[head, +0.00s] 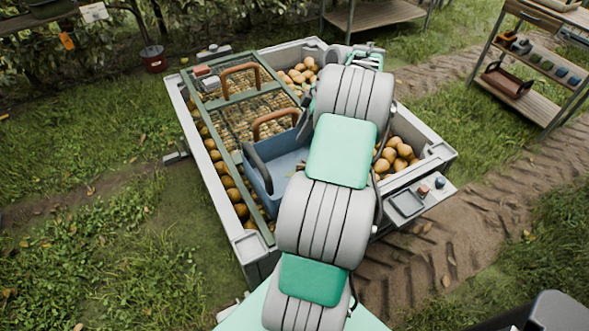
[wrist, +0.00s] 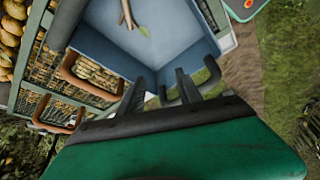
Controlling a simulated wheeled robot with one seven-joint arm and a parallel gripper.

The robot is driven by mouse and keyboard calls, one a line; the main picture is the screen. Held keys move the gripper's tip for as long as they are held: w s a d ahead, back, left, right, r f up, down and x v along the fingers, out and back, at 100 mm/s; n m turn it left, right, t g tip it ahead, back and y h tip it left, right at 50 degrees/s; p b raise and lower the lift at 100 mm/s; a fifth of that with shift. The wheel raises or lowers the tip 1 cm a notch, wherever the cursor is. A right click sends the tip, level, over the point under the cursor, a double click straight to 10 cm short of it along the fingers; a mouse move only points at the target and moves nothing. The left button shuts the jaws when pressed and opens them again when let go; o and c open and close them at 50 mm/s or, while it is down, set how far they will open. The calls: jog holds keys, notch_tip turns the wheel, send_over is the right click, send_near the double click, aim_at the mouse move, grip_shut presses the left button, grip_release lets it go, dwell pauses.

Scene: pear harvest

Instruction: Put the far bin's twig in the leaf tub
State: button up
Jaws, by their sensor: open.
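A blue tub (head: 285,168) with dark grey handles sits on the near part of the large grey pear bin (head: 247,245), partly behind my arm. In the wrist view the blue tub (wrist: 100,48) fills the upper middle. A forked brown twig (wrist: 127,14) with a green leaf lies inside it, cut by the top edge. I cannot tell whether this is the far bin's twig. No other twig is clear to me. My gripper (wrist: 172,88) is open, with its dark fingers near the tub's lower edge in the wrist view. I see nothing between the fingers. In the head view my arm hides them.
Pears (head: 396,152) fill the bin around a green frame with mesh panels and brown arched handles (head: 240,72). A small side shelf (head: 433,196) holds a grey tray and small items. A rack (head: 535,95) stands at right, and a red pot (head: 153,60) at left. Grass surrounds the bin.

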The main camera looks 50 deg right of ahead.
jog(key=p+v, duration=0.1)
jog(key=v, duration=0.4)
jog(key=shift+r, duration=0.15)
